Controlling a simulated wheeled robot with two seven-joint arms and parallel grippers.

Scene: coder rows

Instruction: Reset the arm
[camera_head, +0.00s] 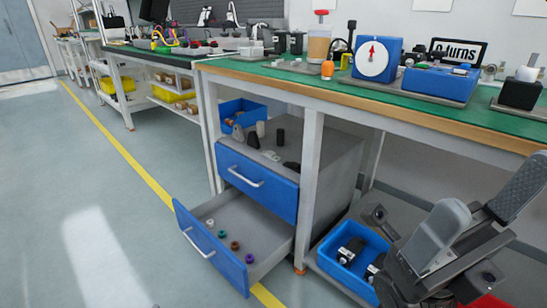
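My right gripper (494,190) comes in at the lower right, in front of the workbench. Its two grey fingers point up and to the right and stand apart, with nothing visible between them. My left gripper is out of view. A grey cabinet with blue drawer fronts stands under the bench. Its lower drawer (211,246) is pulled open and holds several small coloured round parts. Its upper drawer (256,181) looks shut.
A blue bin (327,259) with dark parts sits left of my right gripper. The green-topped workbench (290,75) above carries a blue dial box (377,59) and other devices. A bench leg (309,185) stands beside the cabinet. The floor at left is clear, with a yellow line.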

